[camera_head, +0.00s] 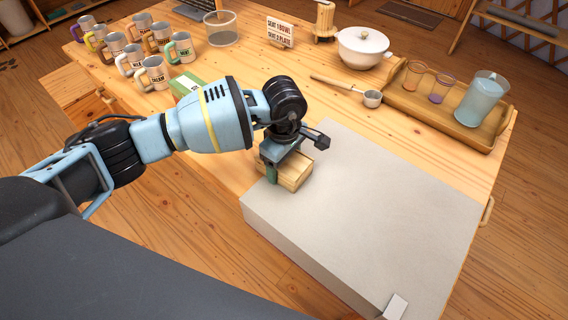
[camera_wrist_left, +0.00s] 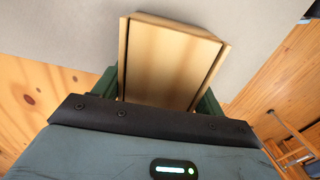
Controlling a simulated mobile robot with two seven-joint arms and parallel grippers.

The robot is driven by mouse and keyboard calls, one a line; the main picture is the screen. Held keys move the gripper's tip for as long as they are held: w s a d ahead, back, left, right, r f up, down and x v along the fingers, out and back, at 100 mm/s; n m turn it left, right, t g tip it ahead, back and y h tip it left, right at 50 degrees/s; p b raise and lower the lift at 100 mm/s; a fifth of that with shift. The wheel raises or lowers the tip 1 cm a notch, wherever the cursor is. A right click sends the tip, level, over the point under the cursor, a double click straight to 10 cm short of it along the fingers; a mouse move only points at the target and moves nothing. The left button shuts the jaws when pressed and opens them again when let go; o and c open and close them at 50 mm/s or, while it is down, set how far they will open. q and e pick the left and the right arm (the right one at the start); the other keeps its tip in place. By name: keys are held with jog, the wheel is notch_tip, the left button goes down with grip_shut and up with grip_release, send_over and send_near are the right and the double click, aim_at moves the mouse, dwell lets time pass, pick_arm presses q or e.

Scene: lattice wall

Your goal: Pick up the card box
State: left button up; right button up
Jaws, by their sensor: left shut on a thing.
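The card box (camera_head: 292,174) is a small light wooden box at the left corner of the grey slab, below my left gripper (camera_head: 284,165). My left gripper is shut on it, with a green finger showing at its near side. In the left wrist view the box (camera_wrist_left: 168,62) sits between the two green fingers, with raised wooden edges along both sides. The gripper hides part of the box in the head view, and I cannot tell whether it touches the slab. My right gripper is not in view.
The large grey slab (camera_head: 370,210) is mostly clear, with a small white tab at its front edge. Several labelled mugs (camera_head: 152,74) and a green box (camera_head: 190,86) stand left. A ladle (camera_head: 371,98), a white lidded bowl (camera_head: 361,48) and a wooden tray (camera_head: 455,127) with a pitcher lie behind.

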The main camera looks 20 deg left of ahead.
pick_arm(q)
jog(key=shift+r, duration=0.15)
jog(key=shift+r, duration=1.75)
jog(key=s+d+r, duration=0.1)
jog(key=s+d, duration=0.2)
jog(key=s, duration=1.2)
jog(key=shift+s+r, duration=0.15)
jog(key=shift+s, duration=0.2)
